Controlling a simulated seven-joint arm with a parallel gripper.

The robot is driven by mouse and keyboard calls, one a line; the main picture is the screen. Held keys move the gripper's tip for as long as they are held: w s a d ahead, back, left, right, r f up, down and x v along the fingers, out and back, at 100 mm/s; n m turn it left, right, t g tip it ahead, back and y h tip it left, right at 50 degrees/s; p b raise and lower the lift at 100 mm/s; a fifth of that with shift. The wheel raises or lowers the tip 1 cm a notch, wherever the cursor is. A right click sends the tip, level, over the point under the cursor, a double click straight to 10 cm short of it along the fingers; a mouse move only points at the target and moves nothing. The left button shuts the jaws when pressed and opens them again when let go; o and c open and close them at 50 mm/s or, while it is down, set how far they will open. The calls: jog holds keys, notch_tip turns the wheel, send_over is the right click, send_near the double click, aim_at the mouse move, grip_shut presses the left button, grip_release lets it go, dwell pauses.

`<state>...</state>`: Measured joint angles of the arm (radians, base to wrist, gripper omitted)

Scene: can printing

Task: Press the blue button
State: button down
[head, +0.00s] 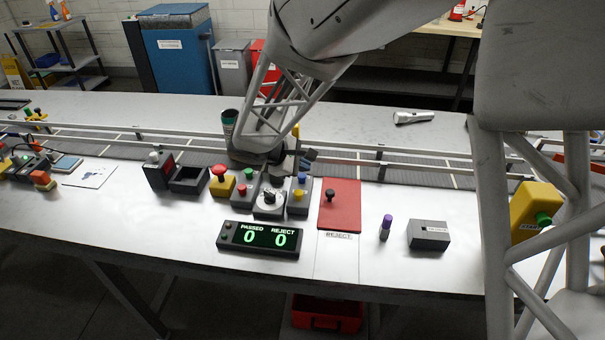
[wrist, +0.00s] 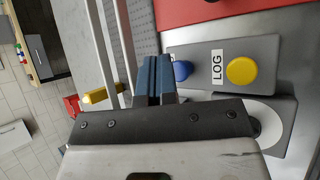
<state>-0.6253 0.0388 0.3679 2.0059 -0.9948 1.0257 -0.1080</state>
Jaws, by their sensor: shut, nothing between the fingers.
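The blue button (head: 302,179) sits on a grey box at the far end, behind a yellow button (head: 297,194). In the wrist view the blue button (wrist: 182,71) is partly hidden by my gripper, and the yellow button (wrist: 241,71) beside a LOG label is clear. My gripper (head: 307,157) hangs just behind the blue button, near the conveyor edge. Its blue fingers (wrist: 154,64) are shut together and empty, and in the wrist view they show right beside the blue button. I cannot tell whether they touch it.
A round dial (head: 268,199), a green-and-red button box (head: 245,189) and a red emergency button (head: 219,171) stand to the left. A red reject plate (head: 341,210) lies to the right. The counter display (head: 260,238) is in front; the conveyor (head: 400,172) runs behind.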

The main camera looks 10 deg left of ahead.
aim_at(303, 177)
jog(key=shift+r, duration=0.2)
dwell(0.3)
jog(key=shift+r, duration=2.4)
jog(key=shift+d, duration=0.1)
